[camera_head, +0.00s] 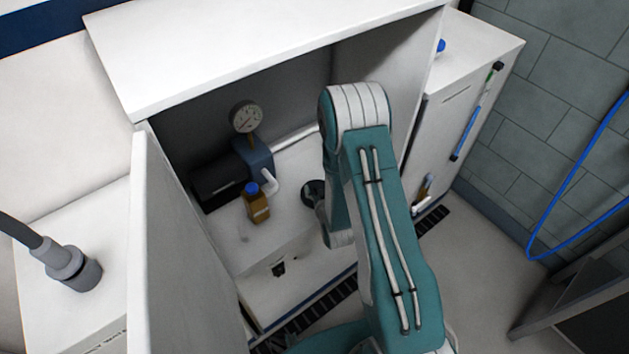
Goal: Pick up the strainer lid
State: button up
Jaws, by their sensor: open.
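I cannot make out the strainer lid for certain. A small dark round thing (313,192) with a paler rim shows inside the open cabinet (320,240), just left of my forearm; I cannot tell whether it is the lid, the strainer or part of my wrist. A faint, pale clear shape (244,234) lies on the cabinet floor in front of the brown bottle. My arm reaches into the cabinet, its forearm bent down from the elbow. The fingers of my gripper do not show; my own arm hides that area.
A blue pump (254,157) with a round gauge (247,117) stands at the cabinet's back left, beside a black box (218,185). A brown bottle (256,206) with a blue cap stands in front. The open door (175,250) bounds the left; a side panel (395,75) stands right.

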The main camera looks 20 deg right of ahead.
jog(key=shift+w+a, duration=0.1)
jog(key=shift+w, duration=0.05)
jog(key=shift+a, duration=0.1)
jog(key=shift+c, duration=1.2)
grip_shut()
